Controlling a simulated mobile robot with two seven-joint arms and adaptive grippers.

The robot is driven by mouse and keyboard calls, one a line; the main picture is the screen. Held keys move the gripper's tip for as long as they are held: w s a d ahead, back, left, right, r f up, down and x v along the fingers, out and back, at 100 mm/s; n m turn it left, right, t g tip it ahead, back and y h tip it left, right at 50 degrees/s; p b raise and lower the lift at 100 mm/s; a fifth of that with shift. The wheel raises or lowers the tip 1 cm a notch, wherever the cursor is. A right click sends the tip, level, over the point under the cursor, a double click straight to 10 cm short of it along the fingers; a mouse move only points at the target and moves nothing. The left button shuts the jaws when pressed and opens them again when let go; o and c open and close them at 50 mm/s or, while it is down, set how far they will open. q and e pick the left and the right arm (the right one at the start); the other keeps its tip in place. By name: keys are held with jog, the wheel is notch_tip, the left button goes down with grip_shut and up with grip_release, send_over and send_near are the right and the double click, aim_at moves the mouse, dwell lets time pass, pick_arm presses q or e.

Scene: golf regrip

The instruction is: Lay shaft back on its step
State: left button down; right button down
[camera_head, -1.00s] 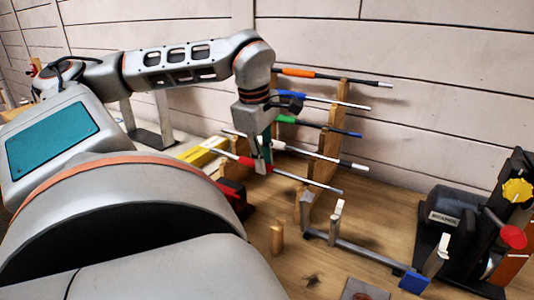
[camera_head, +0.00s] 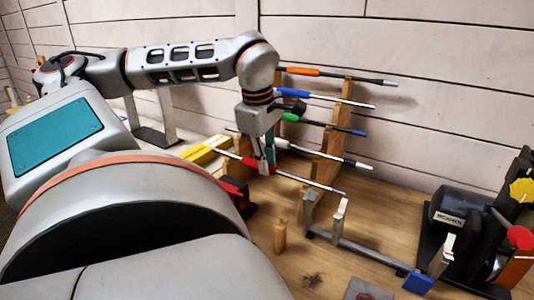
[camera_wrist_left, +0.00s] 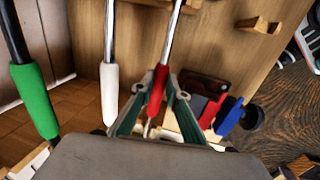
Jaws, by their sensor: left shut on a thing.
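The red-gripped shaft (camera_head: 312,184) lies across the low front end of the stepped wooden rack (camera_head: 328,150) in the head view. Whether it touches its step I cannot tell. My left gripper (camera_head: 264,167) is shut on its red grip, pointing down from above. In the left wrist view the red grip (camera_wrist_left: 157,90) sits between the green-sided fingers of the left gripper (camera_wrist_left: 156,100), with the white grip (camera_wrist_left: 110,95) close to its left. My right gripper is not in view.
Shafts with white, green (camera_head: 291,117), blue (camera_head: 292,93) and orange (camera_head: 303,71) grips lie on higher steps behind. A grey bar fixture (camera_head: 365,250) with a blue end block, a wooden peg (camera_head: 280,236) and a dark machine (camera_head: 460,215) stand in front and right.

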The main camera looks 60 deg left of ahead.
pick_arm(q)
jog(key=c, duration=1.9)
grip_release()
notch_tip(320, 180, up, 12)
jog(key=s+d, duration=0.1)
jog(key=s, duration=0.1)
jog(key=shift+d, duration=0.15)
jog(key=shift+f, duration=0.15)
